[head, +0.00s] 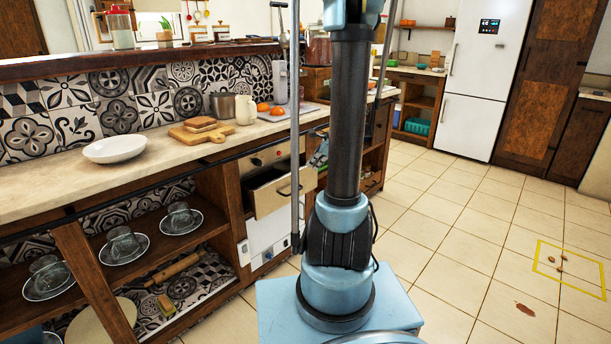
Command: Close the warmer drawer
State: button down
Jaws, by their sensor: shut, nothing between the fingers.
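The warmer drawer (286,195) is in the head view, left of my arm, in a cream built-in unit below the counter. It stands pulled out, with its pale front and dark bar handle facing the aisle. Part of its dark inside shows behind the front. My arm rises in the middle of the picture, just right of the drawer, and a thin grey upright passes in front of the drawer's right part. My gripper is not in view.
Above the drawer, the counter (60,182) holds a white bowl (115,149), a cutting board (201,135) and a jug (245,110). Open shelves with glasses on saucers lie left.

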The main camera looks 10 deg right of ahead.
jog(key=w+d+f+m+t, duration=0.2)
jog(key=w+d+f+m, duration=0.3)
jog(key=w+d+m, duration=0.15)
send_near(300, 177)
notch_tip(300, 177, down, 3)
jog(key=w, duration=0.1)
jog(key=shift+w+a+y, duration=0.3)
jog(key=shift+w+a, duration=0.5)
jog(key=shift+d, duration=0.1)
